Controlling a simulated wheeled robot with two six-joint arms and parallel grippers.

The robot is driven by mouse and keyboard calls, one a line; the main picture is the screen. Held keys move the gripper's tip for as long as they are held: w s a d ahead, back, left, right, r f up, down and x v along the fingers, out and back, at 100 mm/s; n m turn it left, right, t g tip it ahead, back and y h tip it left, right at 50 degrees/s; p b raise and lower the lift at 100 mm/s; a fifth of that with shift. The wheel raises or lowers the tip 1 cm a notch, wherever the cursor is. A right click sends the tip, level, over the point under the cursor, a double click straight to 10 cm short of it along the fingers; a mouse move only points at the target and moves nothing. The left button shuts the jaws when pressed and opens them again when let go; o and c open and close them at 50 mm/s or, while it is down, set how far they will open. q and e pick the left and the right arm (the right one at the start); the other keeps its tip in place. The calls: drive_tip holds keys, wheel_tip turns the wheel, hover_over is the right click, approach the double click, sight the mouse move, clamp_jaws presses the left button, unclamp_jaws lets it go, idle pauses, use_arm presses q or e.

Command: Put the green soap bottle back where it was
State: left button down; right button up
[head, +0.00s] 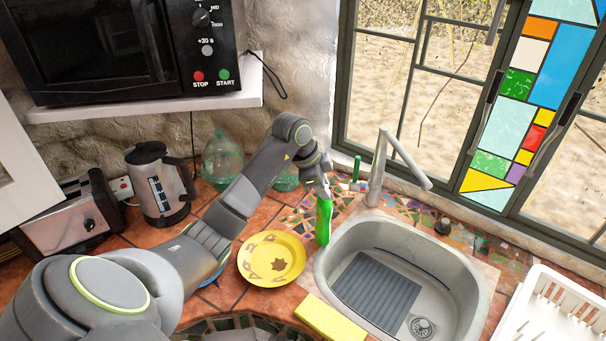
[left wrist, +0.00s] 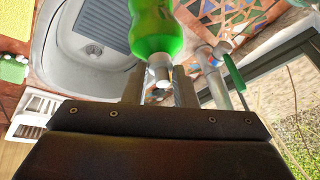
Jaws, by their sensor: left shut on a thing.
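The green soap bottle (head: 324,222) is upright between the yellow plate and the sink, at the sink's left rim. My left gripper (head: 325,186) reaches down from above and is shut on the bottle's top. In the left wrist view, the fingers (left wrist: 160,88) close around the pale neck and cap of the bottle (left wrist: 156,30). I cannot tell whether the bottle's base touches the counter. My right gripper is in neither view.
The sink (head: 453,263) holds a grey ribbed mat, with a faucet (head: 378,165) behind it. A thin green item (head: 356,170) stands beside the faucet. A yellow plate (head: 272,279), a yellow block (head: 330,320), a kettle (head: 160,185), a glass jug (head: 222,158) and a white rack (head: 540,279) surround the area.

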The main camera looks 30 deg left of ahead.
use_arm(q)
drive_tip(key=shift+a+r, duration=0.15)
drive_tip(key=shift+a, duration=0.85)
drive_tip(key=a+p, duration=0.1)
drive_tip(key=a+f+p, duration=0.1)
drive_tip(key=a+p, duration=0.1)
drive_tip(key=a, duration=0.1)
drive_tip(key=shift+w+a+f, duration=0.1)
drive_tip(key=shift+w+f, duration=0.15)
drive_tip(key=shift+f, duration=0.05)
drive_tip(key=c, duration=1.3)
unclamp_jaws()
drive_tip(key=shift+s+f, duration=0.1)
drive_tip(key=shift+o, duration=0.7)
